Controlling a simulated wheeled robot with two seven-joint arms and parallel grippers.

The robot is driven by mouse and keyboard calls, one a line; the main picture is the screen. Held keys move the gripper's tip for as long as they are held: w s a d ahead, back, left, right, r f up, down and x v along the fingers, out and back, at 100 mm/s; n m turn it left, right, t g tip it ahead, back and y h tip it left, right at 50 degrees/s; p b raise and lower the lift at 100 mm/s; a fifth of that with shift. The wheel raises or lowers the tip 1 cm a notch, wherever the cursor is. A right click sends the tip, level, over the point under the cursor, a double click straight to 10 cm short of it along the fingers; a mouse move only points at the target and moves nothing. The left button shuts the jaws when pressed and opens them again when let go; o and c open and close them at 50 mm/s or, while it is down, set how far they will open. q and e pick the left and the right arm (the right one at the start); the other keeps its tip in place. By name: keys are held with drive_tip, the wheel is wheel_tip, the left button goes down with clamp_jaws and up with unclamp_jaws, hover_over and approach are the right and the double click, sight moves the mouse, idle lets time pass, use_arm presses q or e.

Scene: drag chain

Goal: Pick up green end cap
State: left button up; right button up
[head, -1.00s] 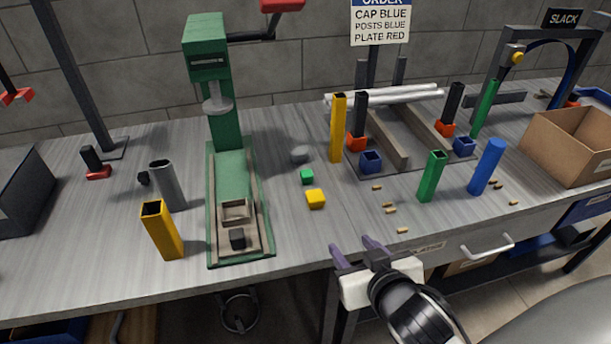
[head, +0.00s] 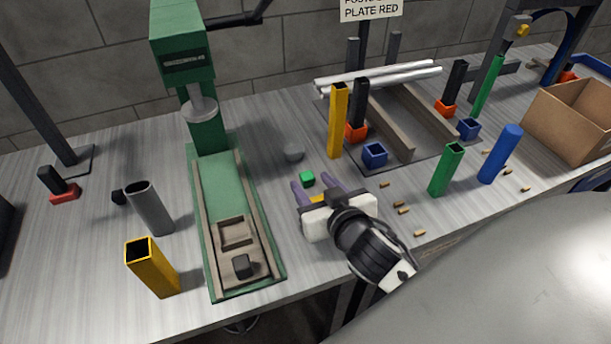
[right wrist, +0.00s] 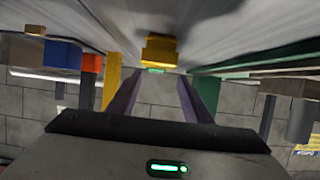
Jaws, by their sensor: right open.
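The green end cap (head: 307,179) is a small green cube lying on the bench right of the green press. My right gripper (head: 312,187) is open and low over the bench, its purple fingers pointing at the cap from the near side. A yellow cap (head: 317,198) lies between my fingers and is partly hidden by the gripper. In the right wrist view the yellow cap (right wrist: 160,50) is beyond the open fingertips, with a sliver of green (right wrist: 156,70) at its edge. My left gripper is not in view.
The green press (head: 218,215) stands to the left, with a grey tube (head: 150,208) and a yellow post (head: 152,268) beyond it. A tall yellow post (head: 338,120) stands behind right of the cap. A grey round piece (head: 293,152) lies behind it. Green and blue posts stand right.

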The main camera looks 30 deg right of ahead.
sight(310, 179)
drive_tip(key=x, duration=0.5)
drive_tip(key=shift+w+d+f, duration=0.15)
drive_tip(key=shift+d+f, duration=0.25)
drive_tip(key=shift+f, duration=0.1)
drive_tip(key=c, duration=1.1)
